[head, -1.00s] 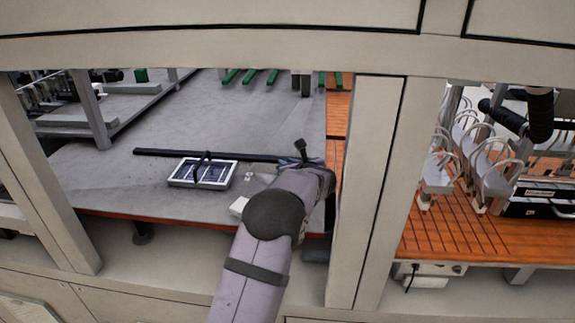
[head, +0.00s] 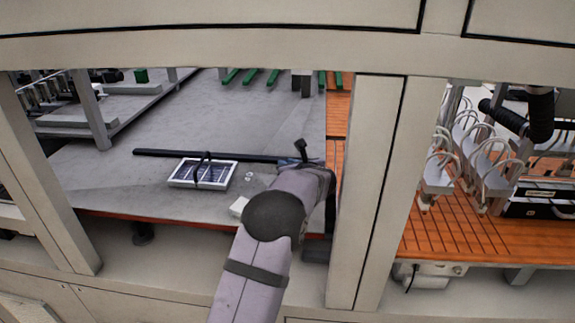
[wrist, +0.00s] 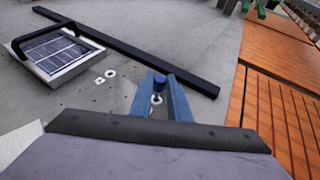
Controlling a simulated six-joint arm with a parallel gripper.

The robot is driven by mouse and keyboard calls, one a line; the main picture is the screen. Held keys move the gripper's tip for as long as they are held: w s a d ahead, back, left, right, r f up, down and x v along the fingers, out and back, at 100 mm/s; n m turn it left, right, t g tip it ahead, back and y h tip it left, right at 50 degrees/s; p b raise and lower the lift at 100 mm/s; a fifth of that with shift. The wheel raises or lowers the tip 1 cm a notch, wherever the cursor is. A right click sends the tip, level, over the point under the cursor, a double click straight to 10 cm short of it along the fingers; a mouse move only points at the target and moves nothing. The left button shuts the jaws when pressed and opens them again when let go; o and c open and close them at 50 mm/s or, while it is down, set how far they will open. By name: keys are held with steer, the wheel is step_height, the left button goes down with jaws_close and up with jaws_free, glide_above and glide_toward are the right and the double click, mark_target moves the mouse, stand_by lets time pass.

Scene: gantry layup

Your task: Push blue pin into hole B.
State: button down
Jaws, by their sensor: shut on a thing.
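My gripper (wrist: 160,77) is shut on the blue pin (wrist: 159,84) in the wrist view, with a blue finger on either side of it. The pin's dark blue head shows between the fingertips. A pale ring (wrist: 156,100) shows just below the head; I cannot tell whether it belongs to the pin or lies behind it. No letter is readable, so I cannot tell which is hole B. In the head view my arm mostly hides the gripper.
A long black bar (wrist: 140,55) lies on the table beyond the gripper. A white-framed panel (wrist: 62,52) with a black handle sits at the left. Orange slatted boards (wrist: 280,110) lie to the right. A beige post (head: 367,190) stands right of my arm.

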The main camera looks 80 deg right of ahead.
steer(key=shift+f+b, duration=1.65)
steer(key=shift+b, duration=0.1)
stand_by(0.3)
steer(key=c, duration=1.6)
jaws_free()
steer(key=shift+r, duration=0.1)
step_height(320, 180, up, 10)
steer(key=shift+f+b, duration=0.1)
steer(key=shift+b, duration=0.3)
